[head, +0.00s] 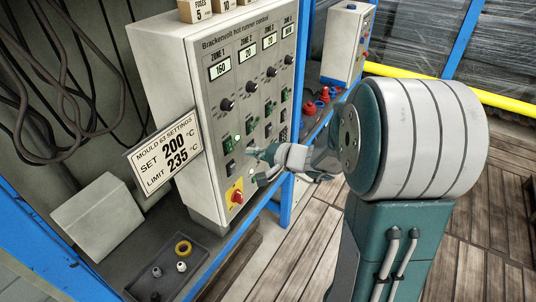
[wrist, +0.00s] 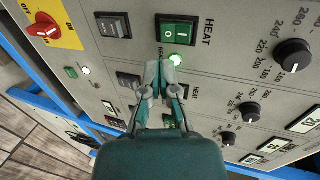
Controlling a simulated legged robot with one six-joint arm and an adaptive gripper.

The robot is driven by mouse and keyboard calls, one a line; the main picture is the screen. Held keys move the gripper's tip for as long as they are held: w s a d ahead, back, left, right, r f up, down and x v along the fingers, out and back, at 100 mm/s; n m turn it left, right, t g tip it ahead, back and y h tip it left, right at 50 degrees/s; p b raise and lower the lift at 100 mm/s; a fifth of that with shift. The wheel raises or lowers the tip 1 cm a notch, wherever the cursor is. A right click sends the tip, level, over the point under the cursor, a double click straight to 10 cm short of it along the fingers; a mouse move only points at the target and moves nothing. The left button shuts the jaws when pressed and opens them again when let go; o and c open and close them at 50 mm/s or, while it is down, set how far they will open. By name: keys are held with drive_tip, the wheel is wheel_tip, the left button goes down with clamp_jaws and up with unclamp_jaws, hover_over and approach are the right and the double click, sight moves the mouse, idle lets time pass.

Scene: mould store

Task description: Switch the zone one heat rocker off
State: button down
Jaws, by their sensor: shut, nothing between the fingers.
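The zone one heat rocker (head: 229,145) is green and sits in the zone one column of the grey control box (head: 173,73). In the wrist view the rocker (wrist: 180,30) shows fully beside the word HEAT, with marks on its two halves. A lit lamp (wrist: 175,59) is beside it. My gripper (head: 254,158) is shut and empty in front of the panel. In the wrist view my gripper's tips (wrist: 161,64) are just below the rocker, over the panel near the lamp. I cannot tell whether they touch the panel.
A dark rocker (wrist: 113,25) and a red rotary switch on yellow (head: 236,194) are below the heat rocker in its column. Zone one's knob (head: 227,104) is above. More rockers lie to the right. A mould settings card (head: 164,153) stands out at the left.

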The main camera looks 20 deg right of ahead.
drive_tip(key=shift+x, duration=2.25)
drive_tip(key=shift+w+a+f, duration=0.1)
drive_tip(key=shift+f, duration=0.05)
drive_tip(key=shift+r, duration=0.85)
drive_tip(key=v, duration=1.2)
